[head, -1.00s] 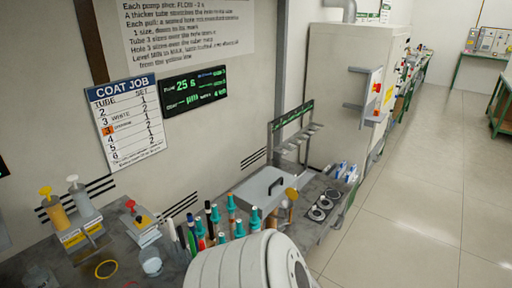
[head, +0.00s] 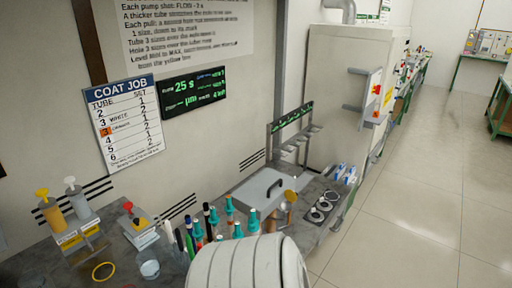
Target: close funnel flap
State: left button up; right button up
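I cannot clearly make out a funnel or its flap. A small orange-brown round-topped piece (head: 290,196) stands beside a grey lidded box (head: 262,190) on the bench; I cannot tell what it is. A large white ribbed part of my own arm fills the bottom middle and hides the bench behind it. Neither gripper shows in the head view.
Several teal-capped tubes and pens (head: 228,212) stand on the bench (head: 60,262). Yellow and grey pump bottles (head: 53,212), a clear cup (head: 149,268) and a yellow ring (head: 103,271) are at left. A grey rack (head: 292,135) stands behind.

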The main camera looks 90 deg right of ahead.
aim_at(290, 195)
jog(key=k+l, duration=0.2)
jog(key=l, duration=0.4)
jog(key=k+l, duration=0.25)
jog(key=l, duration=0.4)
jog(key=k+l, duration=0.2)
jog(key=l, duration=0.4)
jog(key=k+l, duration=0.25)
jog(key=l, duration=0.35)
jog(key=k+l, duration=0.2)
jog(key=l, duration=0.4)
jog(key=k+l+z, duration=0.1)
jog(key=k+l, duration=0.15)
jog(key=l, duration=0.4)
jog(key=k+l, duration=0.2)
jog(key=l, duration=0.4)
jog(key=k+l, duration=0.2)
jog(key=l, duration=0.45)
